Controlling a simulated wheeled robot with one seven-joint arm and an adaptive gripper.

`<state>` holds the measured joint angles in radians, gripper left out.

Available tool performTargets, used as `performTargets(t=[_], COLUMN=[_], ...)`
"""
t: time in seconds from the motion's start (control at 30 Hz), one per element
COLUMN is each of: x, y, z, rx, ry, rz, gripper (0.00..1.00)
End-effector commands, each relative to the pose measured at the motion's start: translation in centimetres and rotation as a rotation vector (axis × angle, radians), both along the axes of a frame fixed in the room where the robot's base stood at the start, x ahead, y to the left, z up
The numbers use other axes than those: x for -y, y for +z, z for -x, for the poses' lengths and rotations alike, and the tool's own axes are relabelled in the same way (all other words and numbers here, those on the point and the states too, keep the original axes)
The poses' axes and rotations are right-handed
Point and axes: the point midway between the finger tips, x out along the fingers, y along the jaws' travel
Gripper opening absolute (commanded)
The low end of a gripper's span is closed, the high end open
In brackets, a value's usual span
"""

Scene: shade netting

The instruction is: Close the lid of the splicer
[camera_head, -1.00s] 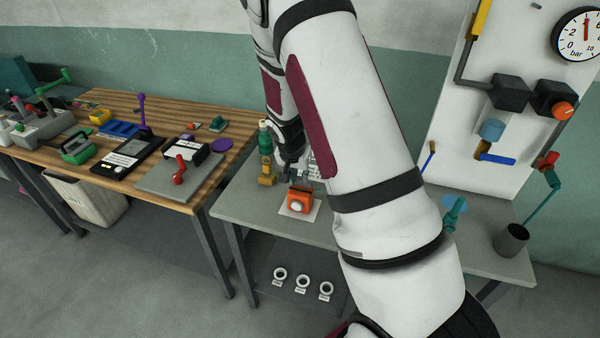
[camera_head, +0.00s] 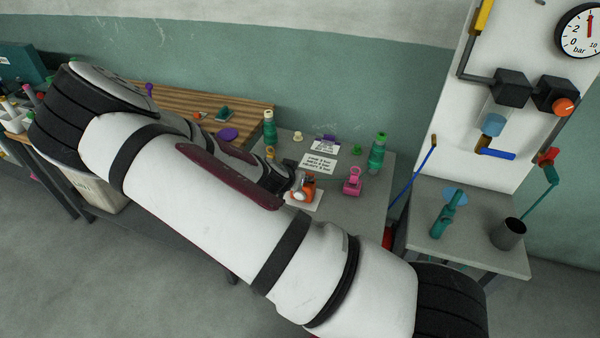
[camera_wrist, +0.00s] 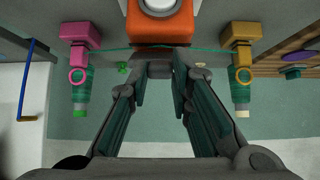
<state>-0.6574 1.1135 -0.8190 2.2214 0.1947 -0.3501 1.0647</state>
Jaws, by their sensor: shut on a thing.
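The splicer is a small orange block (camera_head: 304,188) with a round white part on its front. It sits on a white sheet on the grey bench, and its orange body also fills the top middle of the wrist view (camera_wrist: 160,30). My gripper (camera_head: 296,178) is at the splicer's upper left side. In the wrist view its two teal-padded fingers (camera_wrist: 165,68) reach up to the splicer's edge and are shut on the lid area. The fingers and arm hide part of the lid, so its exact angle cannot be told.
A pink holder (camera_wrist: 80,40) and a yellow holder (camera_wrist: 240,38) flank the splicer, with a thin teal line between them. A cluttered wooden table is at left; a gauge panel (camera_head: 490,110) is at right.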

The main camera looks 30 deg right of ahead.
Motion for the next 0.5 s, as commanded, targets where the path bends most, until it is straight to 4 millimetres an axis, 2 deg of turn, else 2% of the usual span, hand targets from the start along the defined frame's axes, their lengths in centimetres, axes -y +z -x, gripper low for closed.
performTargets(t=[0.5], x=[-1.2], y=[-3.4], z=[0.5], rx=[0.236], ry=[0.006], rz=[0.325], gripper=[0.0])
